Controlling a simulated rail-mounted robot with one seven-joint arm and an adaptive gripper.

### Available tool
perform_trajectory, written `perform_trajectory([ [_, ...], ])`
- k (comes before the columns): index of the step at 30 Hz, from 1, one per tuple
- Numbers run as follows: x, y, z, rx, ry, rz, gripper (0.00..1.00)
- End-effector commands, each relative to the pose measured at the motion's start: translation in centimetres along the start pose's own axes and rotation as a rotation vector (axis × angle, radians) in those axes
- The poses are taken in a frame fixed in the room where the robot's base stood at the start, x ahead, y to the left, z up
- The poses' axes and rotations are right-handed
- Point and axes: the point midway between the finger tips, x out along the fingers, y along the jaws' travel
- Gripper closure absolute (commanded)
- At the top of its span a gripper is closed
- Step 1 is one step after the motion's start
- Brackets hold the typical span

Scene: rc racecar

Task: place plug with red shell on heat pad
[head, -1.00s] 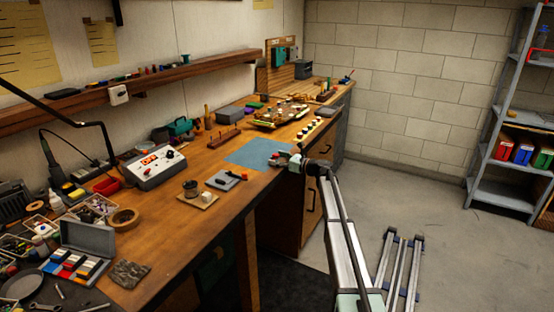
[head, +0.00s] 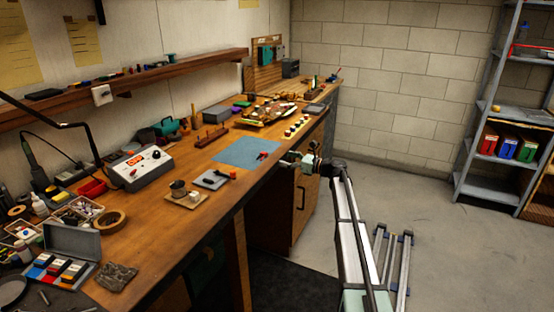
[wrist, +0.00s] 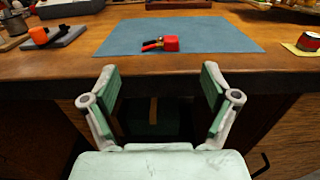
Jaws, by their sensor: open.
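The plug with the red shell (wrist: 171,43) lies on its side on the flat blue pad (wrist: 215,35) in the wrist view, its dark and red tail pointing left. In the head view the plug (head: 263,156) rests on the right part of the blue pad (head: 240,150). No label shows whether this pad is the heat pad. My gripper (wrist: 158,72) is open and empty, in front of the bench edge and apart from the plug. In the head view my gripper (head: 291,158) is just right of the bench's front edge.
A grey slab (head: 208,181) with an orange-ended black item (head: 232,174) lies left of the pad. A row of small round items (head: 297,127) and a cluttered tray (head: 262,116) stand beyond it. The bench edge (wrist: 250,75) runs before my gripper.

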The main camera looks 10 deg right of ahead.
Motion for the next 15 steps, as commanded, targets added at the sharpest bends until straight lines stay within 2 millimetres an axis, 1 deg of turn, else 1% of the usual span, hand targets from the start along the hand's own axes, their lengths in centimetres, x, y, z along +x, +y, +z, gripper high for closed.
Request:
perform_trajectory([
  [1,-0.7,0.0,0.0,0.000,0.000,-0.001,0.14],
  [3,-1.2,0.0,0.0,0.000,0.000,-0.001,0.14],
  [7,-1.6,0.1,-0.1,0.000,0.002,0.000,0.14],
  [9,-1.6,0.5,-0.8,-0.006,0.012,0.003,0.14],
  [11,-1.5,1.3,-2.1,-0.017,0.031,0.007,0.14],
  [14,-1.3,3.8,-6.3,-0.059,0.095,0.026,0.14],
  [15,-1.3,5.3,-8.5,-0.084,0.131,0.040,0.14],
])
